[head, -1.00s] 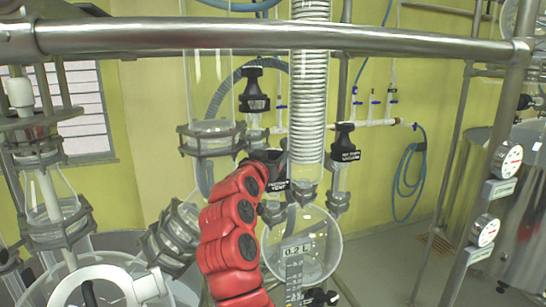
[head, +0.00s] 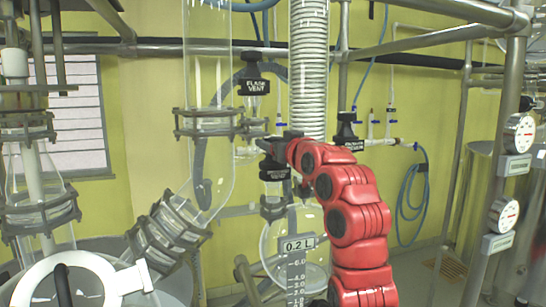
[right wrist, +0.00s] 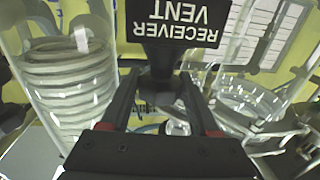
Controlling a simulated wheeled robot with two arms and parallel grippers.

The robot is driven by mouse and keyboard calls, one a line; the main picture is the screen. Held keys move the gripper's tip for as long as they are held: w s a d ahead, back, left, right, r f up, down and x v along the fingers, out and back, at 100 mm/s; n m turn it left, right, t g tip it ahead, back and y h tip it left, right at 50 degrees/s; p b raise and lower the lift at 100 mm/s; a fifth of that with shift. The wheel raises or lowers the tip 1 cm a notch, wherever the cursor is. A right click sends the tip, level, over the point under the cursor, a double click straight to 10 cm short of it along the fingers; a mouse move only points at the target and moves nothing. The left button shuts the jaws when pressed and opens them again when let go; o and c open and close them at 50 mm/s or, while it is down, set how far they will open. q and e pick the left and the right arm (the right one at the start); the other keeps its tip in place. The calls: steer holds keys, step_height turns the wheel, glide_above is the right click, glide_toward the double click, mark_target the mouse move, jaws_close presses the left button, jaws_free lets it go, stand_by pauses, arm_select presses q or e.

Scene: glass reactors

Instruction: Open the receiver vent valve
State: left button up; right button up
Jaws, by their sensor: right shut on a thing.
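The receiver vent valve (head: 274,172) is a black valve with a small black label, in the middle of the head view above the round glass receiver (head: 292,222). In the right wrist view its white-lettered RECEIVER VENT label (right wrist: 180,22) shows upside down at the top, with the dark handle (right wrist: 160,85) between the fingers. My right gripper (head: 268,150), at the end of the red arm, is at the valve. It also shows in the right wrist view (right wrist: 165,95), shut on the handle. The handle's exact angle is hard to tell. My left gripper is not in view.
The coiled glass condenser (head: 308,80) rises just behind my right gripper. The flash vent valve (head: 253,85) is above left, and another black valve (head: 347,135) is to the right. A graduated 0.2 L vessel (head: 296,268) stands below. A steel frame rail (head: 400,45) crosses above.

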steer(key=shift+w+d+n+g+y, duration=0.1)
steer(key=shift+d+n+g+y, duration=0.25)
steer(key=shift+y, duration=0.25)
steer(key=shift+a+r+n+g+y+p, duration=0.15)
steer(key=shift+n+g+y+p, duration=0.2)
steer(key=shift+n+y+p, duration=0.2)
steer(key=n+g+y+p, duration=0.2)
steer(key=y+p, duration=0.1)
steer(key=p, duration=0.1)
steer(key=shift+a+g, duration=0.1)
steer(key=shift+g, duration=0.3)
steer(key=shift+n+g+y+p, duration=0.4)
steer(key=shift+n+y+p, duration=0.25)
steer(key=shift+p, duration=0.25)
steer(key=shift+f, duration=0.2)
steer(key=shift+a, duration=0.1)
steer(key=o, duration=1.1)
